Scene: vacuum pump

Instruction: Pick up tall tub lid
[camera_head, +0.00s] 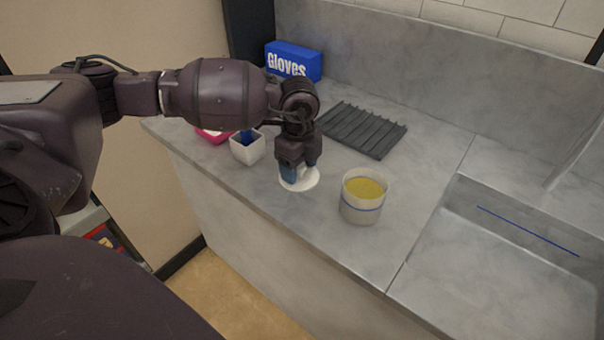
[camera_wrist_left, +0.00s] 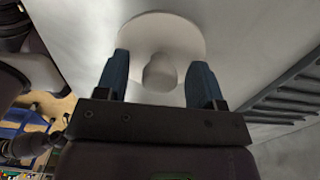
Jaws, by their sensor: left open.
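The tall tub lid (camera_head: 301,183) is a flat white disc lying on the grey counter, below my left gripper (camera_head: 297,172). In the left wrist view the lid (camera_wrist_left: 140,30) shows a round knob (camera_wrist_left: 160,72) in its middle. The blue fingers of my left gripper (camera_wrist_left: 159,80) are open, one on each side of the knob, with gaps to it. A tub (camera_head: 362,208) with yellow contents and a blue line stands open on the counter to the right of the lid. My right gripper is not in view.
A small white square container (camera_head: 247,151) with something blue in it and a pink item (camera_head: 212,136) stand left of the gripper. A dark ribbed rack (camera_head: 362,131) and a blue gloves box (camera_head: 294,62) are behind. A sink (camera_head: 500,255) is at the right.

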